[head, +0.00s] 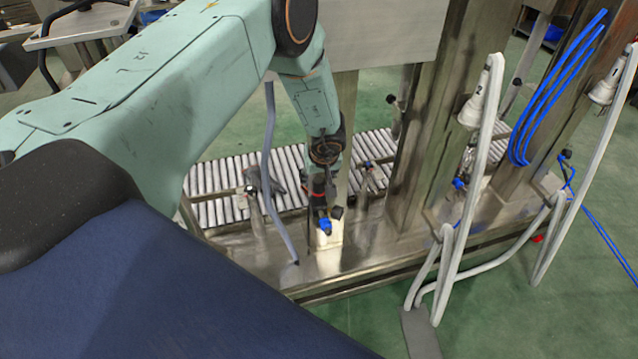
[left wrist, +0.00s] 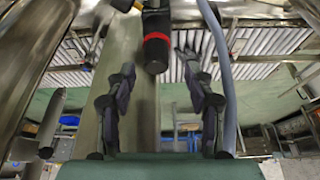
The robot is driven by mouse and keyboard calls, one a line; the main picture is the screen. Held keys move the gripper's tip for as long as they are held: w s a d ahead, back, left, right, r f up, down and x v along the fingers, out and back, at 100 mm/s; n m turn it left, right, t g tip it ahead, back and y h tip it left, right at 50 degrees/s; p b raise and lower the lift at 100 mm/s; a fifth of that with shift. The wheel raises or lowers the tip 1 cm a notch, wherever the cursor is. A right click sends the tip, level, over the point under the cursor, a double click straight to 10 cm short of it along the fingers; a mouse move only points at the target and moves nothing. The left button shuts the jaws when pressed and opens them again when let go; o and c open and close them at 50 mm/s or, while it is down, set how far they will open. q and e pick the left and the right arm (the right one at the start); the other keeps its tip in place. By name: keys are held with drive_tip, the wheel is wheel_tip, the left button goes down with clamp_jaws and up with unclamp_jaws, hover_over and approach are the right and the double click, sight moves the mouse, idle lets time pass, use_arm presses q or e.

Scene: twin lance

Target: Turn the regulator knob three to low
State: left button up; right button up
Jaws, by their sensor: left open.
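My left gripper (head: 324,208) reaches down from above to a regulator on the steel bench frame. In the left wrist view the left gripper (left wrist: 158,66) is open, with one dark finger on each side. A black knob with a red ring (left wrist: 157,46) appears between the fingertips. Gaps show on both sides of it, and I see no contact. In the head view a red ring (head: 318,195) and a blue fitting (head: 325,227) show at the gripper, which partly hides the regulator. I cannot read its number or setting. My right gripper is not in view.
A grey hose (head: 268,160) hangs just left of the gripper, and it also runs beside the right finger in the wrist view (left wrist: 224,70). A roller conveyor (head: 225,190) lies behind. Steel posts (head: 432,130) and white hoses (head: 480,170) stand to the right.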

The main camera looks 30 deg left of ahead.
sight(318, 182)
use_arm(q)
drive_tip(key=x, duration=0.2)
drive_tip(key=shift+w+f, duration=0.2)
drive_tip(key=shift+f, duration=0.15)
drive_tip(key=shift+w+f+b, duration=0.2)
drive_tip(key=shift+f+b, duration=0.15)
drive_tip(key=shift+f, duration=0.05)
drive_tip(key=shift+s+a, duration=0.1)
drive_tip(key=shift+a, duration=0.05)
drive_tip(key=shift+c, duration=0.4)
